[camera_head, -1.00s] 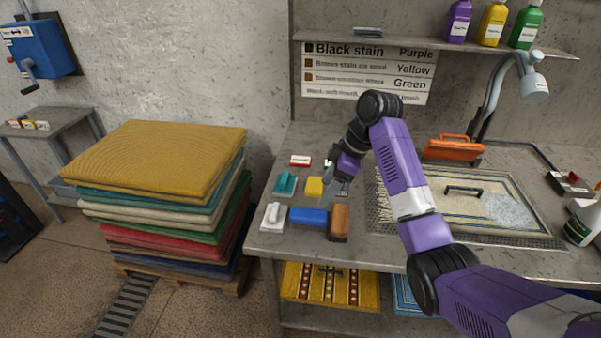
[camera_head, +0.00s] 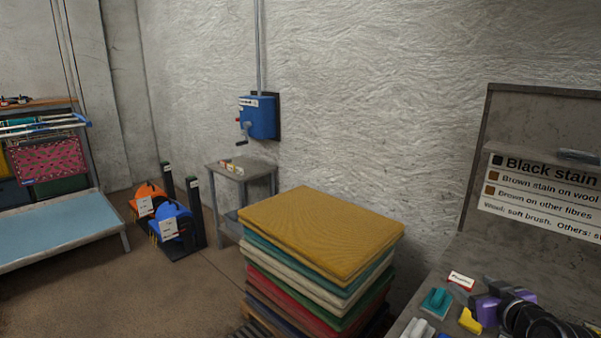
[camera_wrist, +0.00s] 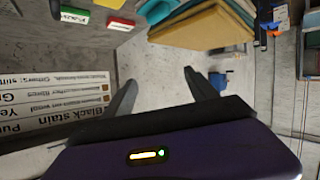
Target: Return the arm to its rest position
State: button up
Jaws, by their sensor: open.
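My arm shows only in part at the lower right of the head view, as a purple section and dark joints low in front of the bench's sign. My gripper (camera_wrist: 163,88) is in the wrist view, with its two dark fingers spread apart and nothing between them. Beyond the fingers are grey wall and the stack of folded rugs. The rest of the arm is outside the head view, so its full pose cannot be told.
The bench holds a teal brush (camera_head: 436,300), a yellow block (camera_head: 470,321) and a red-and-white label block (camera_head: 461,280) close to my arm. A rug stack (camera_head: 320,235) stands left of the bench. Open floor (camera_head: 150,290) lies further left.

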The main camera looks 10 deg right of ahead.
jog(key=s+a+f+m+t+h, duration=0.1)
jog(key=s+a+f+m+t, duration=0.1)
jog(key=s+a, duration=0.65)
jog(key=s+a+f+m+t+h, duration=0.1)
jog(key=s+a+f+m+t, duration=0.1)
jog(key=s+a, duration=0.7)
jog(key=s+a+n+g+y, duration=0.1)
jog(key=s+a, duration=0.2)
jog(key=s, duration=0.6)
jog(key=s+a+n+y, duration=0.2)
jog(key=s+a, duration=0.2)
jog(key=s, duration=0.5)
jog(key=s+a+n+g+y, duration=0.1)
jog(key=s+a, duration=0.2)
jog(key=s, duration=0.6)
jog(key=shift+a+f+g+y, duration=0.25)
jog(key=shift+a+g+y, duration=0.05)
jog(key=shift+y, duration=0.1)
